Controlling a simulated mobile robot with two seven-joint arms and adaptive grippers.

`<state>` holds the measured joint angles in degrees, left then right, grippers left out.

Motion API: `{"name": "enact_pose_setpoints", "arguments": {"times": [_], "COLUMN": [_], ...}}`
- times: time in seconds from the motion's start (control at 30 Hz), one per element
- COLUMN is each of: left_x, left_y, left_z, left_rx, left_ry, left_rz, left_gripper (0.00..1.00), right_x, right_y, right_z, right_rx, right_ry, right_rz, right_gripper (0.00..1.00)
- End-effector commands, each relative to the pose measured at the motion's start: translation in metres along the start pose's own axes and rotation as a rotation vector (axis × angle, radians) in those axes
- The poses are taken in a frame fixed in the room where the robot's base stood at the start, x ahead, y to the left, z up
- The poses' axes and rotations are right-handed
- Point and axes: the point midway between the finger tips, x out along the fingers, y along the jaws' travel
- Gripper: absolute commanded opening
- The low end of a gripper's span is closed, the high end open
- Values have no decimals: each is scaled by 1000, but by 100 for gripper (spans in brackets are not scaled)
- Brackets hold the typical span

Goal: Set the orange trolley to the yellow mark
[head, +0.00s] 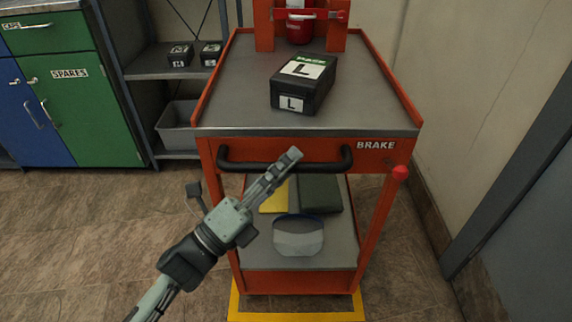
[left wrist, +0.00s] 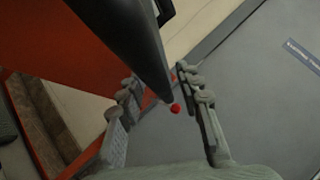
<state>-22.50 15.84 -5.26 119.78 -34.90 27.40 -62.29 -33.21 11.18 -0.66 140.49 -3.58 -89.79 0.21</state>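The orange trolley (head: 285,285) stands in front of me with a grey top and a black handle (head: 240,163) across its front. A yellow mark (head: 300,317) is outlined on the floor around the trolley's front foot; its far part is hidden under the trolley. My left gripper (head: 291,158) reaches up to the middle of the handle. In the left wrist view, its two fingers (left wrist: 158,85) are apart, with the black handle (left wrist: 135,35) running between or just in front of them; contact cannot be told. My right gripper is not in view.
A red brake knob (head: 400,173) sits at the trolley's front right. A black box (head: 303,84) and a red item (head: 300,28) are on top; a bowl (head: 298,236) is on the lower shelf. Cabinets (head: 75,110) and shelves stand left, a wall (head: 480,90) right.

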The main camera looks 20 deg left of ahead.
Motion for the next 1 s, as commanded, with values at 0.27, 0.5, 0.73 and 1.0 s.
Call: {"name": "enact_pose_setpoints", "arguments": {"times": [0.27, 0.5, 0.73, 1.0], "left_x": [0, -28, -78, -115], "left_y": [0, 1, 2, 0], "left_z": [0, -1, -1, 0], "left_rx": [0, -2, -2, -1], "left_ry": [0, 0, 0, 0], "left_rz": [0, 5, 5, 1], "left_gripper": [38, 38, 38, 38], "right_x": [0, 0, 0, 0], "right_y": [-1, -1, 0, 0], "right_z": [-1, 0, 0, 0], "right_rx": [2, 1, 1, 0], "right_ry": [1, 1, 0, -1], "right_rz": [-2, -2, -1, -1], "right_gripper": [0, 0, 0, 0]}}
